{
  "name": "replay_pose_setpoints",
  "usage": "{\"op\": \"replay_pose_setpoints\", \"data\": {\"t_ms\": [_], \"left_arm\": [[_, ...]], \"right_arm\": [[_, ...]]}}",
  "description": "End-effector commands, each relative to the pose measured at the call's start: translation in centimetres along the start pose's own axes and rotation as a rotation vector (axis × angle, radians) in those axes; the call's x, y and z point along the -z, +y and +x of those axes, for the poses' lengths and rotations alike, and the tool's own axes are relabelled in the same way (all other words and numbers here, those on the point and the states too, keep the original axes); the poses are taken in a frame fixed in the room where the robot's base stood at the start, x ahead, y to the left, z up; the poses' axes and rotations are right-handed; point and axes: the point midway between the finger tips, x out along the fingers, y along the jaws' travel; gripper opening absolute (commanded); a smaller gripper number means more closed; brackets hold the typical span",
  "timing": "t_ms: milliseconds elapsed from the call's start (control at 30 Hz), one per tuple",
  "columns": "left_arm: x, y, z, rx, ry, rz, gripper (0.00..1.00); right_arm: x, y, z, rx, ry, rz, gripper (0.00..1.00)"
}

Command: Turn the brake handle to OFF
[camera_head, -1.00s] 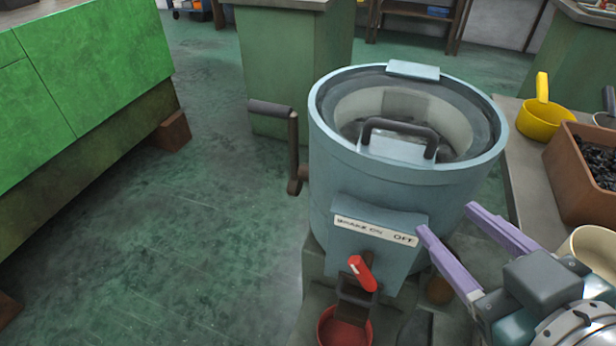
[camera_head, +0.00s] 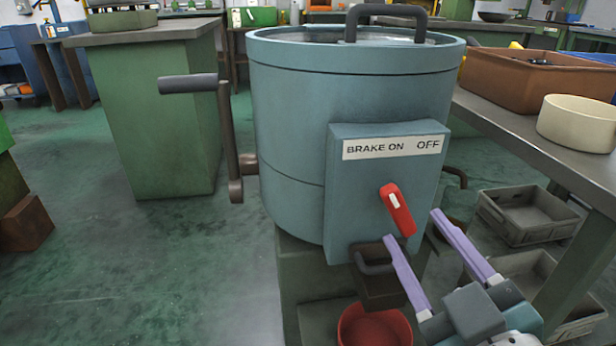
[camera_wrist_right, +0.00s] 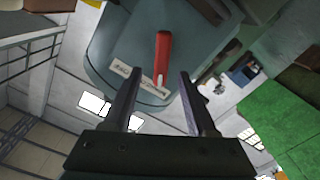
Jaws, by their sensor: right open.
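The red brake handle (camera_head: 397,209) sits on the front panel (camera_head: 340,205) of a blue-grey round machine (camera_head: 290,120). Its white-marked end points up and slightly left, below the label plate (camera_head: 393,147) reading BRAKE ON and OFF. My right gripper (camera_head: 414,227) is open, with its lilac fingers pointing up at the handle's lower end, one tip on each side in the picture. In the right wrist view the handle (camera_wrist_right: 162,55) shows beyond and between the open fingertips (camera_wrist_right: 160,73); contact cannot be told. My left gripper is not in view.
A crank handle (camera_head: 188,83) sticks out at the machine's left. A red bowl (camera_head: 372,328) and a dark spout (camera_head: 378,288) are below the panel. A bench with a brown tray (camera_head: 530,80) and cream bowl (camera_head: 578,122) stands right, above grey crates (camera_head: 528,213).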

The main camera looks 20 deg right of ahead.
Motion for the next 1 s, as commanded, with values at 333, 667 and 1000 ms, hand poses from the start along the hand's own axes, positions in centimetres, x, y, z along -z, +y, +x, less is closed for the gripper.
{"op": "replay_pose_setpoints", "data": {"t_ms": [333, 667, 1000], "left_arm": [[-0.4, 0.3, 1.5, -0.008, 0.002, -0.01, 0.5], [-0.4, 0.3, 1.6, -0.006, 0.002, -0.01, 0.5], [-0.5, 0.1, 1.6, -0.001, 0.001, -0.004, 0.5]], "right_arm": [[-0.1, -0.1, 5.5, -0.001, 0.0, 0.001, 0.58], [0.0, 0.0, 6.1, 0.002, -0.002, 0.001, 0.58], [0.0, 0.0, 6.1, 0.001, -0.001, 0.001, 0.23]]}}
